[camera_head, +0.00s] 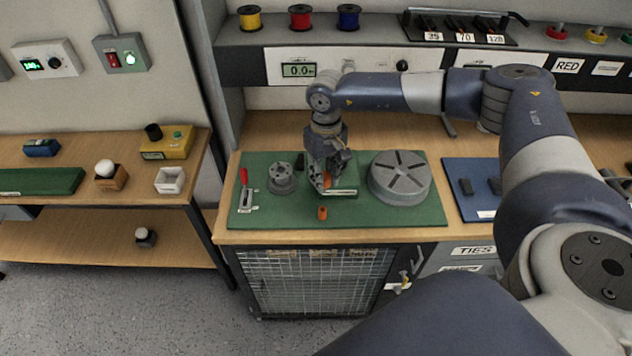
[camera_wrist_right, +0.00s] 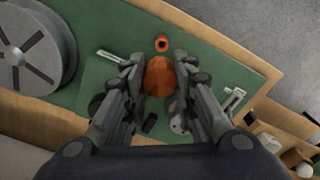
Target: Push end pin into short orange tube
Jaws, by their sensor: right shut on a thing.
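My right gripper (camera_head: 325,184) is over the green mat (camera_head: 408,216), pointing down, with its fingers shut on an orange piece (camera_wrist_right: 159,77). A bit of this piece (camera_head: 327,178) shows between the fingers in the head view; I cannot tell its full shape or what its lower end touches. A short orange tube (camera_head: 322,212) stands upright on the mat, apart from the gripper and nearer the front edge. Its dark open hole shows in the right wrist view (camera_wrist_right: 161,43). I cannot make out the end pin for sure. My left gripper is not in view.
A large grey slotted disc (camera_head: 399,177) lies right of the gripper. A smaller grey stepped part (camera_head: 281,178) and a red-handled clamp (camera_head: 245,190) are on the left. A green plate (camera_head: 342,193) lies under the gripper. The front mat strip is mostly clear.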

